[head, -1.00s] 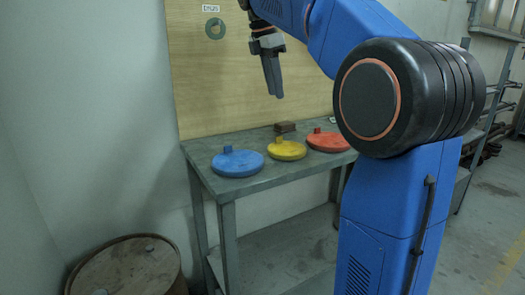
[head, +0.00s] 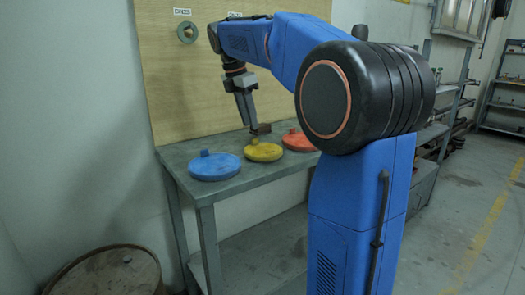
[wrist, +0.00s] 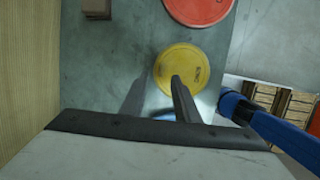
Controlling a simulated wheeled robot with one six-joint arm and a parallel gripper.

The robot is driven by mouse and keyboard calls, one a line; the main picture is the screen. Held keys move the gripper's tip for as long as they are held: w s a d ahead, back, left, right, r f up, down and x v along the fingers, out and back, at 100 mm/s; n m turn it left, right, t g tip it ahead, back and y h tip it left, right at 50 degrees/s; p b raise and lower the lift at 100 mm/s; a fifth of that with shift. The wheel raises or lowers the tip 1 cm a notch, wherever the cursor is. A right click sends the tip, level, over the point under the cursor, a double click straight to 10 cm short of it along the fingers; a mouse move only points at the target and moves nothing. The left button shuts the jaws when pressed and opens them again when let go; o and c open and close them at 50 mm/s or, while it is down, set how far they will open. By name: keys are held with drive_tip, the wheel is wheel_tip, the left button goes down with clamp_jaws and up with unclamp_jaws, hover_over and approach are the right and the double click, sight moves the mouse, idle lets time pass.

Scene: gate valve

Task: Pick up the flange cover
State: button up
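Three round flange covers with small handles lie on the table. The blue cover (head: 214,168) is at the left, the yellow cover (head: 266,153) in the middle, and the red cover (head: 299,141) at the right. My gripper (head: 251,129) points down just above the yellow cover's handle, empty. In the wrist view the fingers (wrist: 158,82) look apart, with the right one across the yellow cover (wrist: 183,64). The red cover (wrist: 200,8) is cut by the top edge. The blue cover (wrist: 163,115) is mostly hidden behind my gripper.
The grey table (head: 222,190) stands against a wooden board (head: 200,80). A small brown block (head: 264,128) lies behind the yellow cover; it also shows in the wrist view (wrist: 97,8). A barrel (head: 105,275) stands at the lower left. Shelves (head: 450,110) stand at the right.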

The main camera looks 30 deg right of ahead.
sight(263, 148)
drive_tip(key=shift+s+x, duration=0.15)
drive_tip(key=shift+x, duration=1.4)
drive_tip(key=shift+s+x, duration=0.1)
drive_tip(key=shift+x, duration=1.4)
clamp_jaws()
